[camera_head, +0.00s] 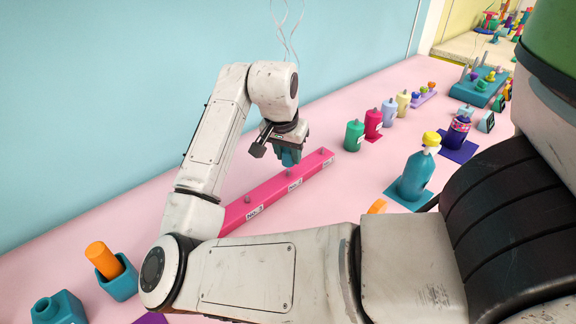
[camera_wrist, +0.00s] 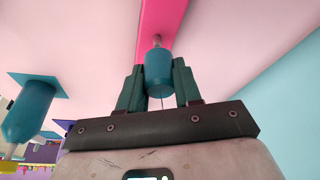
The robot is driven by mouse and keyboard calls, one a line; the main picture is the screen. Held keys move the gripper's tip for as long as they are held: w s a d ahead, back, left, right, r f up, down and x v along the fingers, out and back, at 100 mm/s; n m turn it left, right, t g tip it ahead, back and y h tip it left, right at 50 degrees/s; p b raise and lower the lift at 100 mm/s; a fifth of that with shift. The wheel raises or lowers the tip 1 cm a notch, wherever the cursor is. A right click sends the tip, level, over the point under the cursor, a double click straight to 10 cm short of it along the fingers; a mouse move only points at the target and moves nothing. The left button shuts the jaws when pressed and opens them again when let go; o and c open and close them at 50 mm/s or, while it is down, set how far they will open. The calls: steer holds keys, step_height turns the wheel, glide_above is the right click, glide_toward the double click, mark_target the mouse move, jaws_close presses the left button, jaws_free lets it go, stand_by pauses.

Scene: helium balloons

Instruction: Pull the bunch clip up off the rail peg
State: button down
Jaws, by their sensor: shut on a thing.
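The teal bunch clip (camera_wrist: 158,72) sits between the two dark green fingers of my gripper (camera_wrist: 160,88) in the wrist view, and the fingers are shut on it. A grey peg (camera_wrist: 156,41) on the pink rail (camera_wrist: 160,15) shows just beyond the clip. I cannot tell whether clip and peg touch. In the head view my gripper (camera_head: 287,153) is over the magenta rail (camera_head: 270,199), near its middle peg (camera_head: 290,174). Thin pale strings (camera_head: 284,30) rise above my arm; the balloons are out of view.
Several bottles, including a green one (camera_head: 354,136) and a red one (camera_head: 373,124), stand right of the rail. A larger teal bottle (camera_head: 413,178) with a yellow top stands nearer. An orange cylinder (camera_head: 101,257) leans in a teal holder at lower left. A blue wall (camera_head: 100,90) is behind.

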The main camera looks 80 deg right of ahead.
mark_target(288, 149)
steer(key=shift+r+p, duration=1.7)
steer(key=shift+r, duration=0.25)
